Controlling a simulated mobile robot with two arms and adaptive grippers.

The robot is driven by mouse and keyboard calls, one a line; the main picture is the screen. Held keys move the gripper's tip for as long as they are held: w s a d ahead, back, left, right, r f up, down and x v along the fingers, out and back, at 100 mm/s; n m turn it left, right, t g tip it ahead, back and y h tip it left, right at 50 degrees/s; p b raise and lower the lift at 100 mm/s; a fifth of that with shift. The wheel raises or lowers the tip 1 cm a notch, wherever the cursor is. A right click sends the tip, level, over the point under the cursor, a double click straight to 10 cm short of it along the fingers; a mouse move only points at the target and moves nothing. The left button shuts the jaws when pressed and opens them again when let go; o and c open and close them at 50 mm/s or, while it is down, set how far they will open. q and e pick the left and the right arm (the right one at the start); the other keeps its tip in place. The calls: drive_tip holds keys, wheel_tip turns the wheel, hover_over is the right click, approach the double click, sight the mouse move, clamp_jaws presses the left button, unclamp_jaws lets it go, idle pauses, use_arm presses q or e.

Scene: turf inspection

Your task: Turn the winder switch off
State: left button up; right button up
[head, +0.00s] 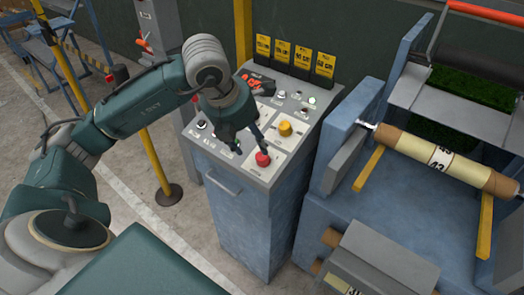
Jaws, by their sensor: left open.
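A blue control console (240,215) stands in the middle with a grey sloped panel on top (310,122). The panel carries a red knob (262,159), a yellow knob (285,128) and several small switches and buttons, some at its left edge (201,125). I cannot tell which one is the winder switch, as the labels are too small to read. My left gripper (250,147) is open, pointing down over the front left part of the panel, with one finger close to the red knob. It hides part of the panel. My right gripper does not show.
Several yellow-and-black cards (283,51) stand along the panel's back edge. A blue machine with a cardboard roll (440,160) stands close on the right. A yellow post (150,140) on a round base is left of the console. Floor is clear at front left.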

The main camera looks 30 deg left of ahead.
sight(260, 157)
use_arm(q)
drive_tip(key=p+x, duration=0.1)
drive_tip(key=x, duration=0.4)
drive_tip(key=shift+w+f, duration=0.1)
drive_tip(key=shift+f, duration=0.1)
drive_tip(key=x, duration=0.3)
drive_tip(key=shift+p, duration=0.35)
drive_tip(key=shift+w+f, duration=0.1)
drive_tip(key=shift+w, duration=0.05)
drive_tip(key=c, duration=1.1)
drive_tip(key=shift+f+b, duration=0.1)
drive_tip(key=shift+b, duration=0.2)
drive_tip(key=shift+c, duration=0.2)
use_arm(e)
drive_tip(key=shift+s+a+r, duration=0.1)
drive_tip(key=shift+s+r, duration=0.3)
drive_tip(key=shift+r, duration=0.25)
